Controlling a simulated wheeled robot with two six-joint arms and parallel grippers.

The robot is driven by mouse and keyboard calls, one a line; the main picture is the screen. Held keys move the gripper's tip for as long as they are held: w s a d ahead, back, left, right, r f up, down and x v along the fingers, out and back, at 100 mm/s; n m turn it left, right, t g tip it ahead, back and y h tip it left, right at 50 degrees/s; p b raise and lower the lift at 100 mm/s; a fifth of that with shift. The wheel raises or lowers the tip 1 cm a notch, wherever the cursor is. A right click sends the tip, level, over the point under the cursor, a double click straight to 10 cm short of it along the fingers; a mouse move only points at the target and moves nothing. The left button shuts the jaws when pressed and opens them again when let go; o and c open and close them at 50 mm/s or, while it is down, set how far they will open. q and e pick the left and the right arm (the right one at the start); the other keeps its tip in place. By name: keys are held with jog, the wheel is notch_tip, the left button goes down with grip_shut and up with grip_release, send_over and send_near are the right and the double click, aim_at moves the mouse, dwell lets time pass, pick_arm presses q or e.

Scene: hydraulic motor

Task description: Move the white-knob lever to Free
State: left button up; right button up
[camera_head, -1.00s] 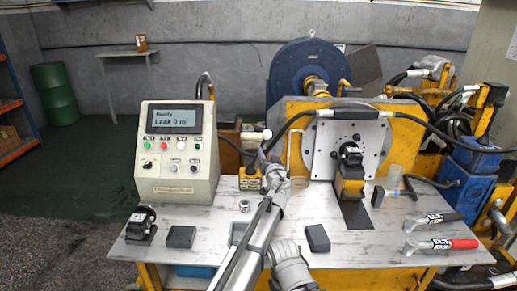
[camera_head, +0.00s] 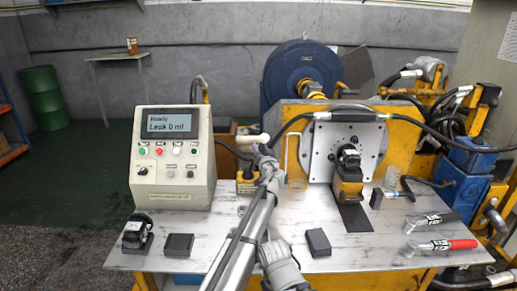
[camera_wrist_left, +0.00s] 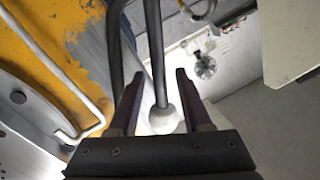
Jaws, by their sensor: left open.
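The white-knob lever shows in the head view as a pale knob (camera_head: 265,138) on a short bar, behind the bench beside the yellow frame. In the left wrist view the lever is a dark rod (camera_wrist_left: 156,50) ending in a round white knob (camera_wrist_left: 164,119). My left gripper (camera_wrist_left: 160,76) is open, with one dark finger on each side of the rod and knob. I cannot tell whether either finger touches it. In the head view my left gripper (camera_head: 263,157) is just below the knob, small and partly blended with its arm.
A control box (camera_head: 173,155) reading "Ready, Leak 0 ml" stands left of my arm. A yellow motor rig (camera_head: 400,150) stands at the right. Black blocks (camera_head: 318,242) and a red-handled tool (camera_head: 440,245) lie on the grey bench (camera_head: 365,250). A white bent rod (camera_wrist_left: 45,62) is near the gripper.

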pick_arm(q)
grip_shut()
dwell(1.4)
